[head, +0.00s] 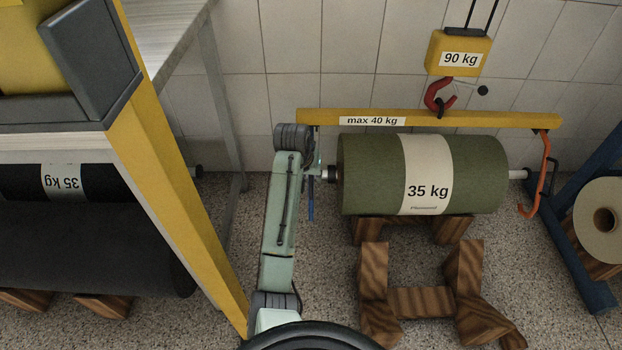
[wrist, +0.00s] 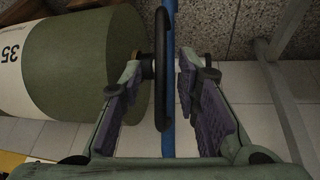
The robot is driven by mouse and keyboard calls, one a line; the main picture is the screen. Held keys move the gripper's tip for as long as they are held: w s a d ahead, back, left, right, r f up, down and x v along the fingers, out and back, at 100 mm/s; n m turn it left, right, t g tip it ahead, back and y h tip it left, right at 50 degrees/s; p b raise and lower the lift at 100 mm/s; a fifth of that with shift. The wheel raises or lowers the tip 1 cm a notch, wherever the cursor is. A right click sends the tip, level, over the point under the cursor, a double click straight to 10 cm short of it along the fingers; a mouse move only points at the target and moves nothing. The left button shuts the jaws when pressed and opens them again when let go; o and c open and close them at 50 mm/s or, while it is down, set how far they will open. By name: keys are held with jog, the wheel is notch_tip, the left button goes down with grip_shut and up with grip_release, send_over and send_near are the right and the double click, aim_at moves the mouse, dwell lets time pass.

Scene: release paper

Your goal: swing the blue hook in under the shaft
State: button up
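The green roll (head: 372,178), marked 35 kg, lies level on wooden blocks, its shaft (head: 329,174) sticking out at both ends. The blue hook (head: 311,200) hangs at the shaft's left end, partly hidden by my arm; its blue bar (wrist: 169,110) runs between my fingers in the wrist view. A black loop (wrist: 161,70) stands beside the bar. My gripper (wrist: 160,72) is open around both, with a gap visible on the right side. The blue hook's lower bend is hidden. The orange hook (head: 547,160) hangs at the shaft's right end, its bend below shaft height.
A yellow beam (head: 470,117), marked max 40 kg, hangs above the roll from a red hook (head: 433,96) under a yellow 90 kg block (head: 445,45). A yellow post (head: 172,150) stands left of my arm. A blue frame (head: 572,235) and pale roll (head: 601,218) are right.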

jog(key=shift+x, duration=1.05)
grip_shut()
